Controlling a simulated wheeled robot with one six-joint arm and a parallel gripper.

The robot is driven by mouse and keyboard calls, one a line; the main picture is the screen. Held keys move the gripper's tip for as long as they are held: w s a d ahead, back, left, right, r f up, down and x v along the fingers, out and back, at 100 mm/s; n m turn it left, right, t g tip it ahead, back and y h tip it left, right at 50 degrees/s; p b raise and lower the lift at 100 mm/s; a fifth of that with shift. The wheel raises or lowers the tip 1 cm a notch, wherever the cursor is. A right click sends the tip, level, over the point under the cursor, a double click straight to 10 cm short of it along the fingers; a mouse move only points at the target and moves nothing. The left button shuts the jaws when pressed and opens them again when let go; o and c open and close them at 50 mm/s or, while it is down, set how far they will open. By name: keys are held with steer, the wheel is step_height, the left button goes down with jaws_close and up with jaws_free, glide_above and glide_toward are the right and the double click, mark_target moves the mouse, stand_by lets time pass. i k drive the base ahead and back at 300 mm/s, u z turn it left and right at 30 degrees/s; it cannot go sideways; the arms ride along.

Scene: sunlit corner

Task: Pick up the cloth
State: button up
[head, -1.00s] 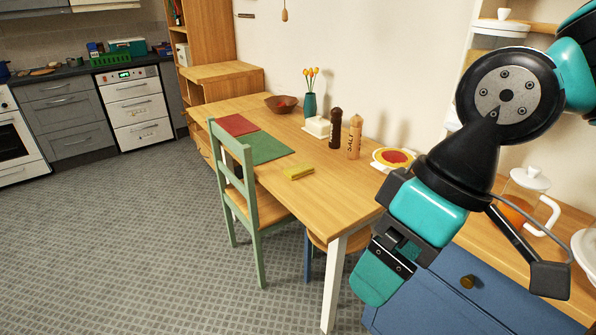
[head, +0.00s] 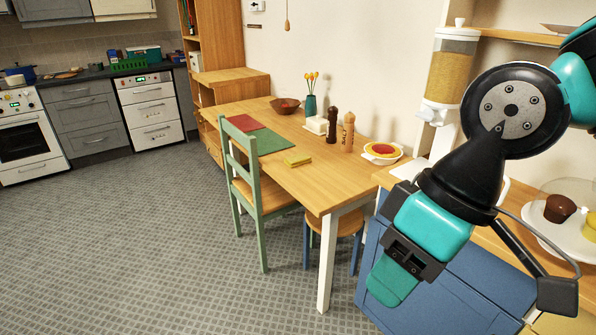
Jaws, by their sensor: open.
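The cloth looks like a small folded yellow piece (head: 298,160). It lies flat near the front edge of the wooden dining table (head: 318,185), close to a green placemat (head: 273,141). My gripper (head: 474,287) is in the right foreground of the head view, in front of the blue cabinet. Its jaws are apart, with nothing visible between them. It is well to the right of the cloth and not touching it.
A pepper mill (head: 332,125), a salt mill (head: 348,132), a butter dish (head: 317,125) and a bowl (head: 285,105) stand behind the cloth. A green chair (head: 262,200) and a blue-legged stool (head: 357,247) stand at the table. The floor at left is clear.

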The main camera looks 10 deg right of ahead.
mark_target(292, 161)
steer(key=u, duration=0.6)
steer(key=i, duration=0.7)
steer(key=u, duration=0.8)
steer(key=i, duration=1.3)
steer(key=z, duration=0.4)
steer(key=i, duration=0.95)
steer(key=z, duration=1.15)
steer(key=i, duration=0.5)
steer(key=z, duration=0.35)
